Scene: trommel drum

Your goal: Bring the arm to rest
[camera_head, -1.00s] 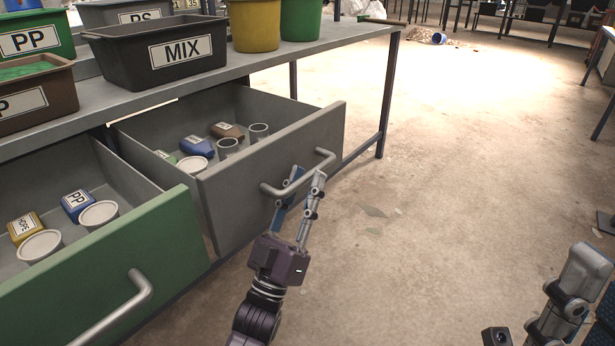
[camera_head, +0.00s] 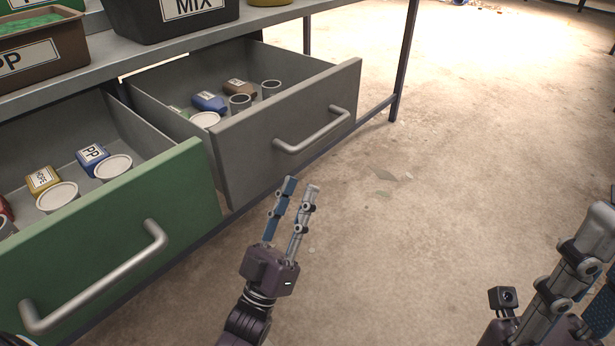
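My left gripper (camera_head: 301,187) is in front of the grey drawer, over the floor. Its blue finger and grey finger stand apart with nothing between them. Its tips are below the grey drawer's bar handle (camera_head: 312,135) and clear of it. The grey drawer (camera_head: 285,125) is pulled out and holds cups and small labelled containers. My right gripper (camera_head: 590,240) is at the lower right, cut off by the picture edge. One grey finger shows clearly, but its opening cannot be judged.
The green drawer (camera_head: 115,240) is also pulled out, to the left, with its handle (camera_head: 95,280) sticking out. The MIX bin (camera_head: 140,22) and a brown PP bin (camera_head: 75,45) stand on the bench top. A table leg (camera_head: 402,65) is at the right. Open floor (camera_head: 440,180) lies beyond.

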